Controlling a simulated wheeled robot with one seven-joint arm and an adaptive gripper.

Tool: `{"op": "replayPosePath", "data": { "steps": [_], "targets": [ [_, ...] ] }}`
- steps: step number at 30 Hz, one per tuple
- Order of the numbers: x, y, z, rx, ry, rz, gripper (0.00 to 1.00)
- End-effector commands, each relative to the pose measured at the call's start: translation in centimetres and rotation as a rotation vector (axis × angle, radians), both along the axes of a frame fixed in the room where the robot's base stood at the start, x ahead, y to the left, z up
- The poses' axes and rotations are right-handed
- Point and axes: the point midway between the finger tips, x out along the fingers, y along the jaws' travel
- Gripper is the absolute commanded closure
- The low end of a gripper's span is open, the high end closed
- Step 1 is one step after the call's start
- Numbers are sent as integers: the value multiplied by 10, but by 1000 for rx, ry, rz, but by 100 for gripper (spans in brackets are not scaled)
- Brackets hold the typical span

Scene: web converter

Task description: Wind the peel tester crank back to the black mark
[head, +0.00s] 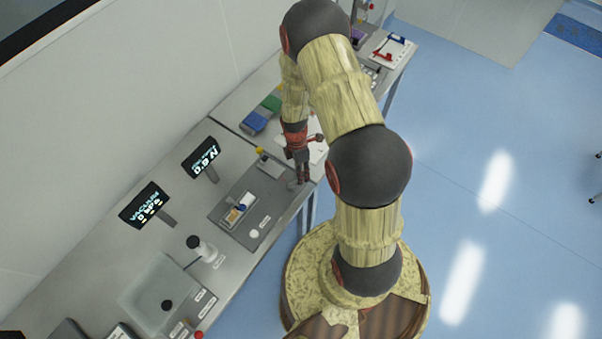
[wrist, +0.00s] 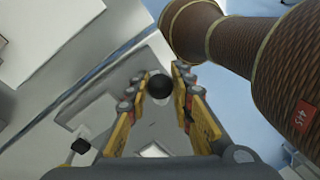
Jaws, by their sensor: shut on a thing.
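My gripper (head: 299,180) points down at the bench's front edge, by the right corner of a dark grey plate (head: 226,222) that carries a small device. In the wrist view my gripper (wrist: 155,84) has its two yellow-sided fingers on either side of a round black knob (wrist: 159,86), which I take for the crank's knob. The gripper is shut on it. The crank arm and the black mark cannot be made out; the gripper and arm cover much of that spot in the head view.
Two black displays, one reading VACUUM (head: 146,205) and one smaller (head: 201,158), stand behind the plate. Blue and green boxes (head: 262,113) lie beyond.

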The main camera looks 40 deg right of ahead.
Motion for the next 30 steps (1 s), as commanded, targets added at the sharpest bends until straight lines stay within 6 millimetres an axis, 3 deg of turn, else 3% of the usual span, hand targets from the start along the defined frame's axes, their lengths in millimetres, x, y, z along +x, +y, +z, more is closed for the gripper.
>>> {"op": "replayPosePath", "data": {
  "steps": [7,17,30],
  "targets": [
    [0,0,0,0,0,0,100],
    [-1,0,0,0,0,-28,100],
    [-14,2,-2,0,-1,-328,100]
  ]
}}
